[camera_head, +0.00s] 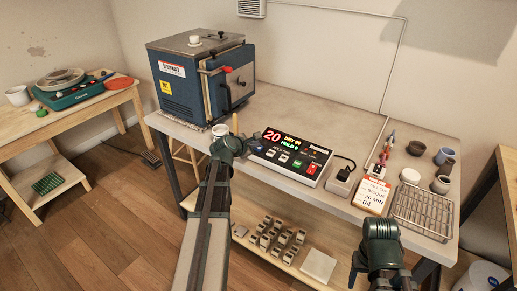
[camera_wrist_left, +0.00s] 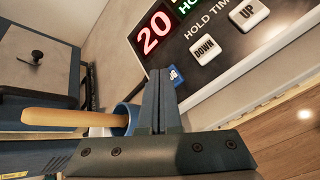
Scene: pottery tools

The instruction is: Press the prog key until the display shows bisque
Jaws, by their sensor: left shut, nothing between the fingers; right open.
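The control box (camera_head: 291,160) stands on the grey bench. Its display (camera_head: 283,139) shows a red 20 and green text that seems to read DRY, with HOLD 0 below. In the left wrist view the red 20 (camera_wrist_left: 154,32) shows large. A blue key (camera_wrist_left: 174,75) with partly hidden letters, possibly the prog key, lies right by my left fingertips. My left gripper (camera_head: 246,142) is shut and empty at the box's left edge; its fingers (camera_wrist_left: 159,75) partly cover the key. I cannot tell whether they touch it. My right gripper (camera_head: 355,268) is open, in front of the bench.
A blue kiln (camera_head: 178,85) stands left of the box. A bisque card (camera_head: 371,196), a wire rack (camera_head: 422,211) and several pots stand at the right.

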